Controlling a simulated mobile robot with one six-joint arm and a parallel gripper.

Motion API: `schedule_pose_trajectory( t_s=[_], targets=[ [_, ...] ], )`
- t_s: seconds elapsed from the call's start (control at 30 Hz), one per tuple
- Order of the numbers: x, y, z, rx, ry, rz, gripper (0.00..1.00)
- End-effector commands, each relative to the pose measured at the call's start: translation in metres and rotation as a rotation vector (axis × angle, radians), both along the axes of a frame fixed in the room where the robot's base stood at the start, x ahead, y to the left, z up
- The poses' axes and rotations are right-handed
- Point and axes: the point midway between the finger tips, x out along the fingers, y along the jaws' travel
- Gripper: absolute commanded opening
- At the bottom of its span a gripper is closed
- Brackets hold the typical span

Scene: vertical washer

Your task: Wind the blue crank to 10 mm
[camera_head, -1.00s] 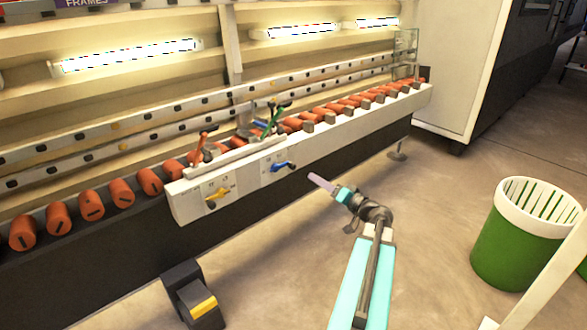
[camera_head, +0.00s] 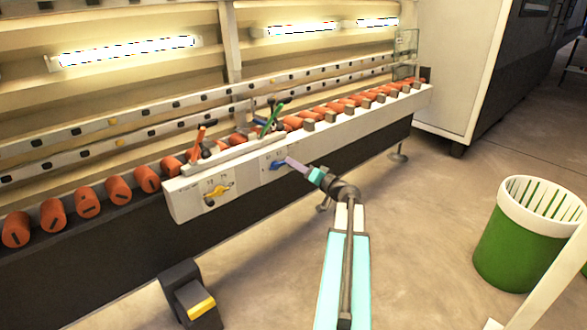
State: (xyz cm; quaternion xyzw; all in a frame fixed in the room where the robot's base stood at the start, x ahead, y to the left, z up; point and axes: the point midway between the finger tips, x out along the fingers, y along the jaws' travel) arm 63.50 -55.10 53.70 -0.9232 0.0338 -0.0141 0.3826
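The blue crank (camera_head: 277,166) sits on the pale front panel (camera_head: 247,178) of the washer, right of a yellow crank (camera_head: 217,191). My gripper (camera_head: 291,163) reaches in from the lower right, its pale fingers close to the blue crank's right end and partly covering it. I cannot tell whether the fingers touch or hold the crank. The scale marks by the crank are too small to read. An orange-red lever (camera_head: 198,144) and a green lever (camera_head: 271,119) stand above the panel.
Orange rollers (camera_head: 89,203) line the conveyor on both sides of the panel. A black pedal box with a yellow pedal (camera_head: 201,307) stands on the floor. A green bin (camera_head: 505,250) stands at the right. The floor between is clear.

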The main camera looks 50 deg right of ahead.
Motion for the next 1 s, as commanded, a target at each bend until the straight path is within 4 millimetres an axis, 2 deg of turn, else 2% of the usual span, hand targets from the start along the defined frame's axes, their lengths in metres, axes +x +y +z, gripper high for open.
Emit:
schedule_pose_trajectory(
  t_s=[0.2,0.5,0.7,0.73,0.87,0.9,1.0],
  targets=[
    [0.0128,-0.0005,-0.0004,0.0,0.0,0.001,0.38],
    [0.0133,-0.0003,0.0,0.0,0.001,0.001,0.38],
    [0.0133,-0.0002,-0.0002,-0.001,0.001,0.001,0.05],
    [0.0133,-0.0002,-0.0002,-0.001,0.001,0.001,0.01],
    [0.0133,0.0001,-0.0008,-0.001,0.001,0.001,0.01],
    [0.0132,0.0056,-0.0008,-0.001,0.002,0.002,0.01],
    [0.0136,0.0025,-0.0016,0.0,0.003,0.004,0.01]
  ],
)
